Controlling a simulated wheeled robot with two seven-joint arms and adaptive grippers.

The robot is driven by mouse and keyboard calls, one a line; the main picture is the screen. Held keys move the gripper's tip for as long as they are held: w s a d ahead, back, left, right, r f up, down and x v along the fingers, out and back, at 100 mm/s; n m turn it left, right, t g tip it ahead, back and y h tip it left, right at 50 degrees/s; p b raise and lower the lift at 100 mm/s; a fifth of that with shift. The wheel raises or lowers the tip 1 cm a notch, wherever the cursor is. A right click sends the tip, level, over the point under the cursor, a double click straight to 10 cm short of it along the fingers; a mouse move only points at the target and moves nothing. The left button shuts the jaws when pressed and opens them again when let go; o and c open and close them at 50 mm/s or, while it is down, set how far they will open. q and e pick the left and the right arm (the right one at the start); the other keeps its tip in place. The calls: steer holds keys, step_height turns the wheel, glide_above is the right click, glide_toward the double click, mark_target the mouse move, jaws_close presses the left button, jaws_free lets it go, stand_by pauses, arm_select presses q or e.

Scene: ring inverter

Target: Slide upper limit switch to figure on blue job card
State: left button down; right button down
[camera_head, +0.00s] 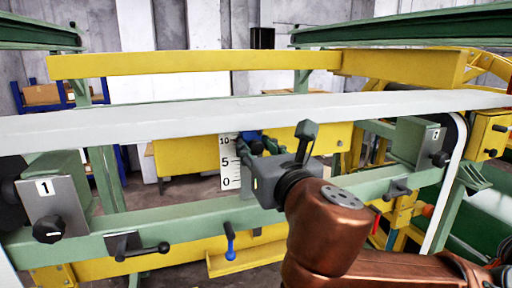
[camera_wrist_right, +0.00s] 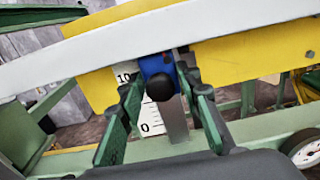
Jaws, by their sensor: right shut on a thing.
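The upper limit switch is a small blue block (camera_wrist_right: 152,68) with a round black knob (camera_wrist_right: 160,87), on an upright post beside a white scale (camera_head: 230,170) marked 0, 5 and 10. The block also shows in the head view (camera_head: 251,136), near the 10 mark and partly hidden by my gripper. My right gripper (camera_wrist_right: 160,90) has its green fingers on both sides of the knob and is shut on the switch. The exact reading is hard to tell. No blue job card is recognisable. My left gripper is not in view.
A long pale belt (camera_head: 150,122) runs across above the switch, close to my fingers. A green rail (camera_head: 180,230) with black clamp levers (camera_head: 140,250) lies below. A blue-handled lever (camera_head: 230,243) hangs under it.

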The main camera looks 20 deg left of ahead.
steer(key=shift+d+r, duration=0.15)
steer(key=shift+r, duration=0.2)
steer(key=c, duration=1.7)
jaws_free()
steer(key=shift+c, duration=0.2)
steer(key=shift+s+f, duration=0.1)
steer(key=shift+f, duration=0.1)
steer(key=v, duration=1.2)
